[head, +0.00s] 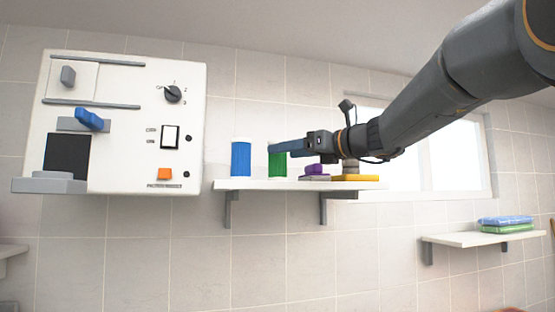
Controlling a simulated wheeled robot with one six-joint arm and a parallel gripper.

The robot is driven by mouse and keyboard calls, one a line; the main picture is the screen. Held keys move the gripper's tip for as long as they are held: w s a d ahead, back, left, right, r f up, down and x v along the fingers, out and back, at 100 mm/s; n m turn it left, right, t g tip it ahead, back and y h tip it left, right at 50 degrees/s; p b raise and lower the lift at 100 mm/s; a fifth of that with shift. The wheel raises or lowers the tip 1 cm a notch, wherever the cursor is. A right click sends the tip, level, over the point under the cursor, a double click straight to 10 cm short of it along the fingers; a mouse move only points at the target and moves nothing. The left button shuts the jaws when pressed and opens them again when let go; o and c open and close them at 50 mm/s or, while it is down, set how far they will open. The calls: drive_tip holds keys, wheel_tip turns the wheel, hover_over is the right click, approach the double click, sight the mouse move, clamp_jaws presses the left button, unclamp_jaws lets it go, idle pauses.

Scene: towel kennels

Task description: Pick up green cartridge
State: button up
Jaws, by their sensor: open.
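The green cartridge (277,163) stands upright on the white wall shelf (230,185). My gripper (283,147) reaches in from the right, with its blue-grey fingers level at the cartridge's upper part. The fingers overlap the cartridge in the head view, and part of its top is hidden by them. The gripper is open. I cannot tell whether the cartridge is between the fingers or touching them.
A blue cartridge (241,158) stands just left of the green one. A purple object (314,170) and a yellow-based item (352,178) sit to the right under my arm. A white control panel (120,75) is at left. Folded towels (506,222) lie on a lower right shelf.

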drive_tip(key=p+x, duration=0.1)
drive_tip(key=x, duration=0.3)
drive_tip(key=shift+s+a+p, duration=0.15)
drive_tip(key=shift+s+p, duration=0.1)
drive_tip(key=shift+p, duration=0.05)
drive_tip(key=c, duration=1.1)
drive_tip(key=shift+c, duration=0.5)
drive_tip(key=shift+r, duration=0.15)
